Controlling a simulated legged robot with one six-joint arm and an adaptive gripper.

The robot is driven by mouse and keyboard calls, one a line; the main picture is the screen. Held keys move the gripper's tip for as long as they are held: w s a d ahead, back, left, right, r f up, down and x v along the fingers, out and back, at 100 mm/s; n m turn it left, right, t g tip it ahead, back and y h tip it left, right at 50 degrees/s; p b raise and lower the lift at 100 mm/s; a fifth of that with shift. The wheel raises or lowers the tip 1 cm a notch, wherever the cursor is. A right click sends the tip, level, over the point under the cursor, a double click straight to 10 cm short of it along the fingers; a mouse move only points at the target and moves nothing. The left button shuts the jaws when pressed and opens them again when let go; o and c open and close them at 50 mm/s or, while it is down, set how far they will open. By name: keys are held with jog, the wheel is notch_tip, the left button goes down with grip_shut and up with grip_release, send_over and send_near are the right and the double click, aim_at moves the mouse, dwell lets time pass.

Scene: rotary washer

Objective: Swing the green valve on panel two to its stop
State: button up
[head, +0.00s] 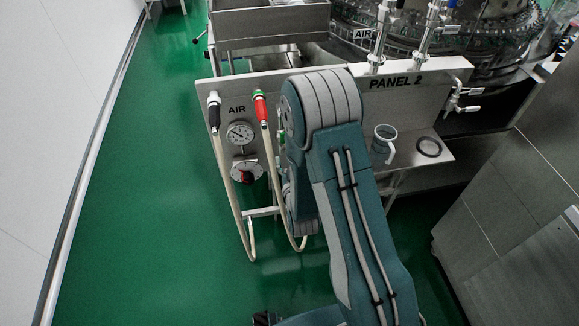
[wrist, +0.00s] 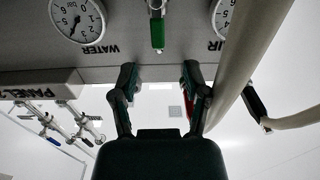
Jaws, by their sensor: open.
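The green valve handle (wrist: 157,33) shows at the top middle of the wrist view, hanging between the water gauge (wrist: 76,17) and the air gauge (wrist: 222,14). My gripper (wrist: 160,80) is open and empty, its two fingers spread below the handle in that view. The handle lies in line with the gap, and no contact shows. In the head view, panel two (head: 432,78) stands behind my arm. A small green piece (head: 281,137) shows at the arm's left edge; I cannot tell if it is the handle. My gripper is hidden there.
A red-ended hose (head: 261,108) and a black-ended hose (head: 214,112) hang from the panel's left side. A pale hose (wrist: 245,60) passes close to the right finger in the wrist view. A mug (head: 384,143) stands on the right shelf. Green floor (head: 140,220) is clear at left.

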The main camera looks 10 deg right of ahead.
jog(key=s, duration=0.3)
jog(key=shift+w, duration=0.1)
dwell(0.3)
notch_tip(320, 180, up, 15)
jog(key=s+d+g, duration=0.2)
jog(key=s+g, duration=0.1)
jog(key=g, duration=0.3)
jog(key=s+d+r+g, duration=0.1)
jog(key=s+r+g, duration=0.2)
jog(key=s, duration=0.8)
jog(key=s+d+r+g, duration=0.1)
jog(key=s+r+g, duration=0.2)
jog(key=s, duration=0.8)
notch_tip(320, 180, up, 3)
jog(key=shift+d+f, duration=0.15)
jog(key=shift+d, duration=0.05)
